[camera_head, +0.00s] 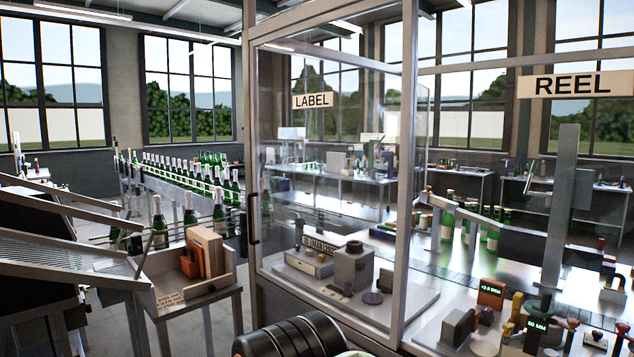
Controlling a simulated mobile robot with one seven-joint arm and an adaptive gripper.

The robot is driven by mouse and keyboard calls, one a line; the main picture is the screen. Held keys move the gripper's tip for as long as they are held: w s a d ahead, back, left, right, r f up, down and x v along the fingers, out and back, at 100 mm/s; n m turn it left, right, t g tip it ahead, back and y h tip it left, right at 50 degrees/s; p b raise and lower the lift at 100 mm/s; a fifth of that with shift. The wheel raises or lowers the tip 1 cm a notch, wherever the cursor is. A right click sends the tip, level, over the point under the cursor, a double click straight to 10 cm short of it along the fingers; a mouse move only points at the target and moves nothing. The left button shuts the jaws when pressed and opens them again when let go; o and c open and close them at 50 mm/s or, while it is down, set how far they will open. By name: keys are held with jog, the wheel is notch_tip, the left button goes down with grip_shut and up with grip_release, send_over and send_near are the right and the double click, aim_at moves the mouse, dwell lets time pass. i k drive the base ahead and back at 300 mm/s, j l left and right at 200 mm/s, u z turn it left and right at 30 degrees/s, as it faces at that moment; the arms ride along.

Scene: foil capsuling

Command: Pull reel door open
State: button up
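The REEL sign (571,84) hangs on the upper right, under a pale horizontal frame bar (470,66). The opening below it gives a clear view of the bench inside; I cannot tell whether a clear pane fills it. No handle for a reel door is distinguishable there. To its left, a framed glass door with the LABEL sign (312,101) stands upright, with a dark handle (253,220) on its left edge.
A grey upright post (562,205) rises from the machine bench (500,262) at right, among small devices and an orange display (491,293). A wooden tray stand (160,300) is at left. Green bottles (160,222) line a conveyor behind. A dark ribbed object (290,340) fills the bottom centre.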

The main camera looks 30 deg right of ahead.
aim_at(620, 82)
jog(key=z, duration=2.4)
